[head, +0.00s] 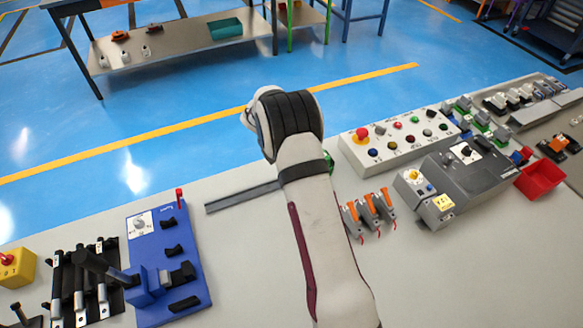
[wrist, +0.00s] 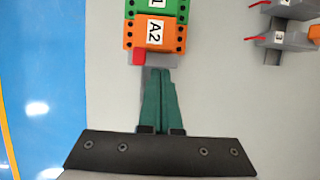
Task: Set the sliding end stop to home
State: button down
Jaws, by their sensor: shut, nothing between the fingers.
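A blue-based device (head: 190,285) stands at the left in the head view, with a white dial plate (head: 141,224), several black blocks, a red-topped upright piece (head: 179,195) and a black lever handle (head: 100,267). It looks like the busbar bender; I cannot tell which part is the sliding end stop. My gripper (wrist: 160,72) is shut and empty in the wrist view, its green fingers together over a grey rail. In the head view my arm hides the fingers.
A grey rail (head: 240,198) lies left of my arm. Orange-handled clips (head: 369,208), a button panel (head: 400,138), a grey machine (head: 460,175) and a red bin (head: 541,178) stand to the right. The bench between blue device and arm is mostly clear.

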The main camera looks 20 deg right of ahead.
jog(key=a, duration=0.2)
jog(key=a+r, duration=0.1)
jog(key=a, duration=0.1)
jog(key=shift+w+a, duration=0.1)
jog(key=shift+a, duration=0.15)
jog(key=s+a+r+m+y, duration=0.1)
jog(key=s+a+r+m, duration=0.2)
jog(key=r, duration=0.4)
jog(key=s+a+r+m, duration=0.25)
jog(key=s+r, duration=0.25)
jog(key=r, duration=0.3)
jog(key=s+a+r+m+y, duration=0.1)
jog(key=s+a+m+y, duration=0.1)
jog(key=s+m, duration=0.7)
jog(key=s+a+r+m+y, duration=0.1)
jog(key=s+a+m+y, duration=0.2)
jog(key=s+m, duration=0.6)
jog(key=s+a, duration=0.2)
jog(key=s, duration=0.7)
jog(key=shift+s+r, duration=0.15)
jog(key=shift+s, duration=0.05)
